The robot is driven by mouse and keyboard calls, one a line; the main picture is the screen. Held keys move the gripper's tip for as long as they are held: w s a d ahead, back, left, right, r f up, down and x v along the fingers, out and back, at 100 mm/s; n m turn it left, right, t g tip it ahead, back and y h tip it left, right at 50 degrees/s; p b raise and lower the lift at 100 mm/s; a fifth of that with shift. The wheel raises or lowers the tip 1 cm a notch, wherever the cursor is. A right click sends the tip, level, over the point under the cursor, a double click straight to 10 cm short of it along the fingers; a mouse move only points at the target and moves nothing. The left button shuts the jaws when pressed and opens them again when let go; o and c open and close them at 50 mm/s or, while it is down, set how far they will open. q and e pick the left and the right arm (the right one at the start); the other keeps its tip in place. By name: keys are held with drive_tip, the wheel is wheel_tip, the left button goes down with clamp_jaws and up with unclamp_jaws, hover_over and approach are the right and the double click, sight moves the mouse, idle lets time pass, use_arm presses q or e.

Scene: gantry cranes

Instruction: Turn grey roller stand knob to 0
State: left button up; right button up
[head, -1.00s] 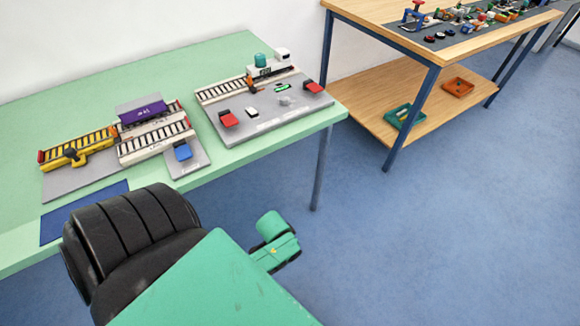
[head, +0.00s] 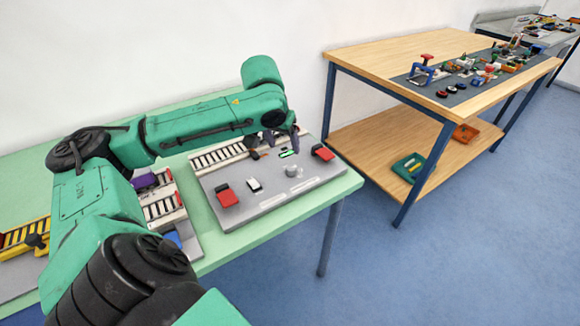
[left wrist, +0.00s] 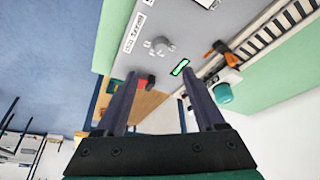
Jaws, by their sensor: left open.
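The grey roller stand (head: 270,205) lies on the green table with a short track along its back edge. Its grey knob (head: 291,171) stands near the middle, beside a small lit green display (head: 288,154). The knob also shows in the left wrist view (left wrist: 160,46), with the display (left wrist: 180,67) near it. The display's reading is too small to make out. My left gripper (head: 283,142) is over the back of the stand, apart from the knob. In the left wrist view its fingers (left wrist: 160,90) are spread with nothing between them. My right gripper is not in view.
Red rockers (head: 227,195) and (head: 323,153) and a white switch (head: 254,185) sit on the stand. A white wagon with a teal tank (left wrist: 222,93) is on the track. My left arm partly covers the purple wagon's stand. A wooden table (head: 375,60) stands at right.

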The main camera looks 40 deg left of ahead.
sight(291, 168)
use_arm(q)
drive_tip(key=x, duration=1.3)
drive_tip(key=shift+w+a, duration=0.1)
drive_tip(key=shift+w+a+f, duration=0.1)
drive_tip(key=shift+w+f, duration=0.05)
drive_tip(key=shift+f, duration=0.3)
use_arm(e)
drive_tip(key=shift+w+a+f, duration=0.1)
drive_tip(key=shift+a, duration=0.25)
